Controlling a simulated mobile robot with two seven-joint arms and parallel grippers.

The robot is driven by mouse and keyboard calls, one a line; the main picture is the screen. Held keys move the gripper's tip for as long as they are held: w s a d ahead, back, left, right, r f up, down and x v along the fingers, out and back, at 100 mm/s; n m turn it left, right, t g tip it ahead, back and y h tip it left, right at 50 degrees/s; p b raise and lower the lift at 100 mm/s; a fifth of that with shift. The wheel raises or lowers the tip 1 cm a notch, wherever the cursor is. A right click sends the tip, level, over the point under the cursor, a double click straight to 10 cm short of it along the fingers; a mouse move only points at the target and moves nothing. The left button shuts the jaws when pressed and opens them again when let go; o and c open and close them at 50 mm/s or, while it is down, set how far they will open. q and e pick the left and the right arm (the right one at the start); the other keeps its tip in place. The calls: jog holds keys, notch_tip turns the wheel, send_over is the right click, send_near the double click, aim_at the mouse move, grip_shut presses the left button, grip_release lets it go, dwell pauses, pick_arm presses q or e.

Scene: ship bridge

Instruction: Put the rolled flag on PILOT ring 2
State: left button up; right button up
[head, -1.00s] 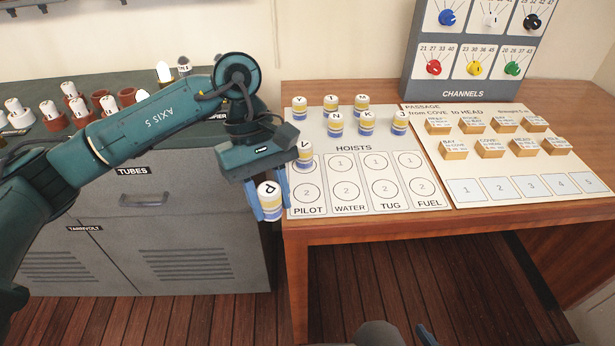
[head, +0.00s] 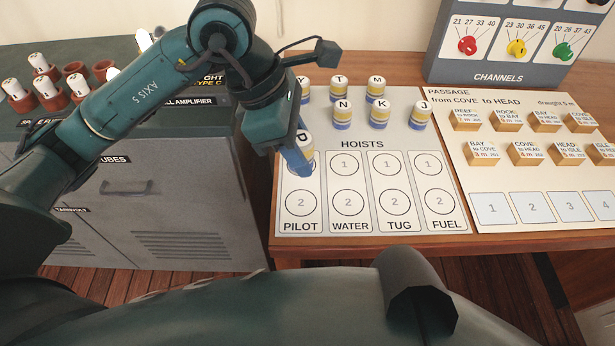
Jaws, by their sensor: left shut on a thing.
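My left gripper (head: 296,160) is above the PILOT column of the HOISTS board (head: 362,240), its blue fingers pointing down over ring 1. It is shut on a rolled flag. One rolled flag (head: 305,137), with a white top and letter, shows beside the fingers. The hand and finger cover much of it, and I cannot tell whether it is the held one or the one standing at ring 1. PILOT ring 2 (head: 300,203) is empty, in front of the fingers. My right gripper is out of view.
Several rolled flags, including N (head: 342,114) and K (head: 377,112), stand at the board's back. The passage board (head: 500,184) with yellow blocks is right, under the CHANNELS panel (head: 500,68). The grey cabinet (head: 170,215) is left. The lower hoist rings are clear.

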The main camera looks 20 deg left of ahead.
pick_arm(q)
send_over(309, 203)
jog(key=a, duration=0.1)
jog(key=f, duration=0.4)
jog(key=shift+s+a+f, duration=0.2)
jog(key=shift+f, duration=2.5)
jog(key=shift+w, duration=0.1)
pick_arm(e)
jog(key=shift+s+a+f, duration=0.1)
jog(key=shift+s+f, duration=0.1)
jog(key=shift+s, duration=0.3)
pick_arm(q)
jog(key=shift+f, duration=0.15)
jog(key=o, duration=0.9)
jog(key=shift+o, duration=0.2)
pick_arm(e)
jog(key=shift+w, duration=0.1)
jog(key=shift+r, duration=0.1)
